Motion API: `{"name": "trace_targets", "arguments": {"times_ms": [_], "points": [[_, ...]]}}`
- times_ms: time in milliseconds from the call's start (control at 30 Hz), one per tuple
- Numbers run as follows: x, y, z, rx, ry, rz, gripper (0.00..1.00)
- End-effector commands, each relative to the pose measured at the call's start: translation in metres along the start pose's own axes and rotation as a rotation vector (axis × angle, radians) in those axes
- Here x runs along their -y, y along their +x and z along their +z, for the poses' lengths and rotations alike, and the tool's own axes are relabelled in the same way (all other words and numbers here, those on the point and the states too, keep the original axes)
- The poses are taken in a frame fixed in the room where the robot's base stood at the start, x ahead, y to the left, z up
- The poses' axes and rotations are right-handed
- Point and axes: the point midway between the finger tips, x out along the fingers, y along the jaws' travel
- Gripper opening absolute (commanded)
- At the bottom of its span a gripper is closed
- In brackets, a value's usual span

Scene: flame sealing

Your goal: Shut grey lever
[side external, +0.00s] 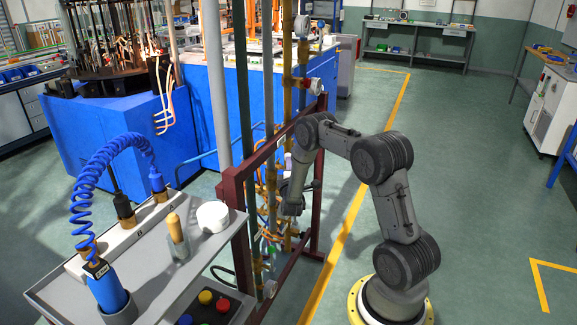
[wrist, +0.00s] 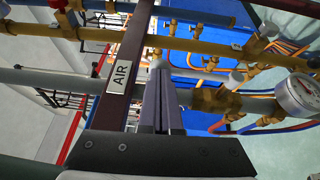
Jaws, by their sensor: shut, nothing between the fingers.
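My gripper (wrist: 163,78) is shut and empty, its fingers pointing in among the pipes. In the side view my gripper (side external: 291,207) hangs at the dark red pipe frame, partly merged with the pipework behind. A light grey rounded piece (wrist: 156,63) shows just beyond the fingertips and may be the end of the grey lever. I cannot tell whether the fingers touch it. A grey pipe (wrist: 60,80) crosses behind the fingers. The "AIR" label (wrist: 121,76) is on the dark red bar (wrist: 133,40), left of the fingers.
A pressure gauge (wrist: 297,95) and brass fittings (wrist: 226,98) are close on the right. A yellow pipe (wrist: 185,46) runs across beyond. In the side view, a grey cart (side external: 165,285) with a blue torch (side external: 104,284) stands left of the frame. Floor on the right is clear.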

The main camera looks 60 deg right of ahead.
Motion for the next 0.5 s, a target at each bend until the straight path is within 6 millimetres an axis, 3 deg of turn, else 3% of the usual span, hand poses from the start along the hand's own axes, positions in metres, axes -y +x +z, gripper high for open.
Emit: {"name": "trace_targets", "arguments": {"times_ms": [500], "points": [[-0.008,0.040,0.021,0.004,0.171,-0.326,0.00]]}}
